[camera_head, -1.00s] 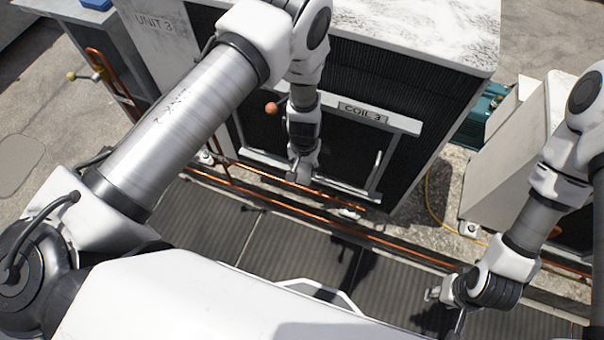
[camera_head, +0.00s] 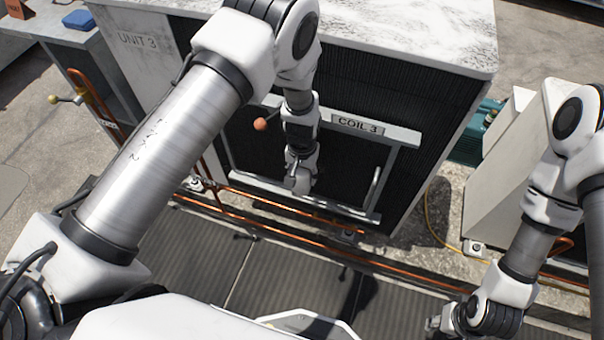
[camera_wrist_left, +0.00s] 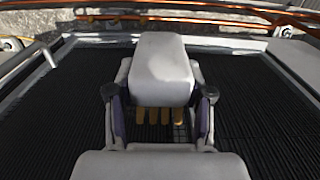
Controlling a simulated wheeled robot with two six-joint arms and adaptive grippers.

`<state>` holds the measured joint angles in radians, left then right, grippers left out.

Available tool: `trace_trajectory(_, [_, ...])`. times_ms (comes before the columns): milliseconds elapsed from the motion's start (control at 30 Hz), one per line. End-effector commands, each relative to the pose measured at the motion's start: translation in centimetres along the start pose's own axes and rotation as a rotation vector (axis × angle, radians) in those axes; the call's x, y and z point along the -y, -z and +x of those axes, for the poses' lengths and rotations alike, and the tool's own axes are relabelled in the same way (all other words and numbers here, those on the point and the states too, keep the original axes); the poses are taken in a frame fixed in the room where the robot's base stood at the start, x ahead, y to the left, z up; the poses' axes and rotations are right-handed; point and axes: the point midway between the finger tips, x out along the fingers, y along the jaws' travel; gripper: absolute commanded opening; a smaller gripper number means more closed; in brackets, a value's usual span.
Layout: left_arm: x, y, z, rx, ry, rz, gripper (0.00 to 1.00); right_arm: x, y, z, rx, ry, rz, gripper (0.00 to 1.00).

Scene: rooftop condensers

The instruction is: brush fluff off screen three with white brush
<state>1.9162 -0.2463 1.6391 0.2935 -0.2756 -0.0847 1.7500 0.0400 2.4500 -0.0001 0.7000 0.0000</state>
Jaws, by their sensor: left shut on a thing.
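Screen three is the dark mesh panel in a pale frame (camera_head: 376,207) on the condenser front, under a "COIL 3" plate (camera_head: 358,125). In the left wrist view its dark ribbed face (camera_wrist_left: 255,110) fills both sides. My left gripper (camera_head: 300,183) is over the left-middle part of the panel. It is shut on the white brush (camera_wrist_left: 160,70), whose tan bristles (camera_wrist_left: 155,116) show between the fingers, towards the mesh. I cannot tell whether the bristles touch it. I can make out no fluff. My right gripper (camera_head: 440,324) is low at the right, cut by the bottom edge, its jaws unclear.
The condenser marked "UNIT 3" (camera_head: 138,42) stands ahead. Copper pipes (camera_head: 280,212) run along its foot. An orange ball-shaped knob (camera_head: 261,124) is left of my left wrist. Another pale unit (camera_head: 493,190) stands at the right. Dark ribbed floor mats (camera_head: 190,245) lie in front.

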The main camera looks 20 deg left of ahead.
Motion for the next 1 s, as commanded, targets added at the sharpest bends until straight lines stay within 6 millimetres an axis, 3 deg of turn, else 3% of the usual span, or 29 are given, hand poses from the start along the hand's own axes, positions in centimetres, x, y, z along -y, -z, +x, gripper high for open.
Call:
trace_trajectory(433, [-0.2, 0.3, 0.0, 0.0, 0.0, 0.001, 0.12, 0.0, 0.0, 0.2, 0.0, 0.0, 0.0, 0.4])
trace_trajectory(800, [-3.7, 0.2, -0.1, -0.001, 0.0, 0.002, 0.12, 0.0, 0.0, -1.0, 0.0, 0.0, 0.0, 0.4])
trace_trajectory(1000, [-4.0, 0.5, 0.1, 0.0, -0.001, -0.001, 0.12, 0.0, 0.0, -0.8, 0.0, 0.0, 0.0, 0.4])
